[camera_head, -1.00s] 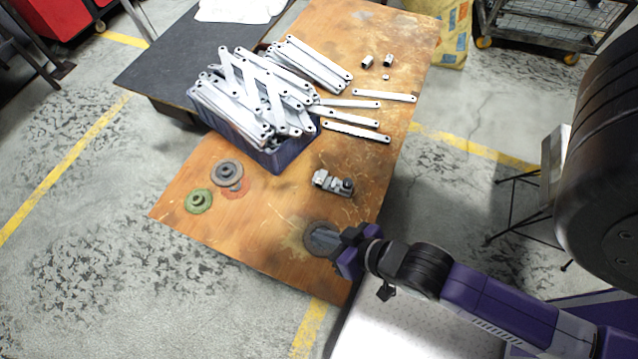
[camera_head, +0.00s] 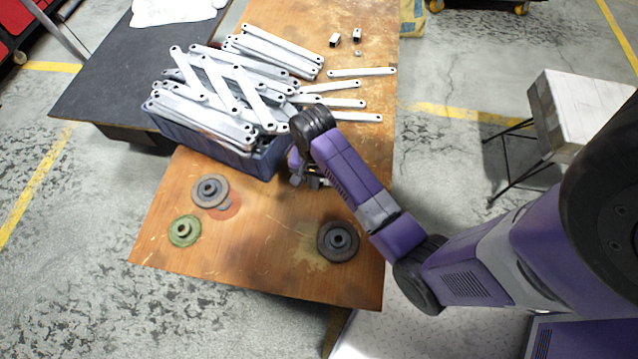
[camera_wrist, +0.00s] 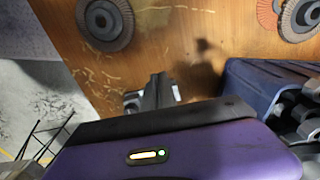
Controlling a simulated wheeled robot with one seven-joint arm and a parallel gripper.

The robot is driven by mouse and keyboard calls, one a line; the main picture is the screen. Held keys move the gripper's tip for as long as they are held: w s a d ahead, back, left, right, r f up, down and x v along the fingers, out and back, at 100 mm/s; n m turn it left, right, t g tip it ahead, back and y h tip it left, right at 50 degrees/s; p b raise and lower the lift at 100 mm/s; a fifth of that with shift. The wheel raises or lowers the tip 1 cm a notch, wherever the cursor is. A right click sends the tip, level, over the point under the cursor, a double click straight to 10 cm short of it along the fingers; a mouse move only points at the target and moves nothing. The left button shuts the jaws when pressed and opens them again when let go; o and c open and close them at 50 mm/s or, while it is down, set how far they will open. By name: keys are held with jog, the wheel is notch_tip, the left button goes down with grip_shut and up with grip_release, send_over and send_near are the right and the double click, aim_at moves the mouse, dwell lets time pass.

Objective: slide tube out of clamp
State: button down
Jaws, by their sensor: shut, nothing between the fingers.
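The clamp (camera_head: 318,181) is a small grey metal piece on the wooden table, mostly hidden behind my arm in the head view. In the wrist view a bit of light grey metal, seemingly the clamp (camera_wrist: 131,101), shows just beside my fingers. I cannot make out the tube apart from the clamp. My gripper (camera_head: 298,175) is at the clamp, pointing down, beside the blue tub. In the wrist view my gripper (camera_wrist: 158,88) shows as dark fingers close together with nothing held between them. Whether they touch the clamp cannot be told.
The blue tub (camera_head: 262,165), heaped with galvanized brackets (camera_head: 225,90), stands close behind my gripper. Loose brackets (camera_head: 362,72) and small metal pieces (camera_head: 334,40) lie farther back. Grinding discs lie in front: a dark one (camera_head: 338,255), a grey one (camera_head: 203,200) and a green one (camera_head: 176,238).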

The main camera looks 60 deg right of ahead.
notch_tip(320, 180, down, 10)
jog(key=shift+r+b, duration=0.15)
jog(key=shift+b, duration=1.1)
jog(key=shift+w+d, duration=0.15)
jog(key=shift+d, duration=0.4)
jog(key=shift+w+d, duration=0.15)
jog(key=shift+d, duration=0.4)
jog(key=shift+w+d, duration=0.25)
jog(key=shift+d, duration=0.6)
jog(key=w+d, duration=0.1)
jog(key=d, duration=0.3)
jog(key=w+d+b, duration=0.1)
jog(key=d, duration=0.3)
jog(key=w+d+b, duration=0.1)
jog(key=d, duration=0.3)
jog(key=shift+w+d, duration=0.1)
jog(key=shift+w, duration=0.3)
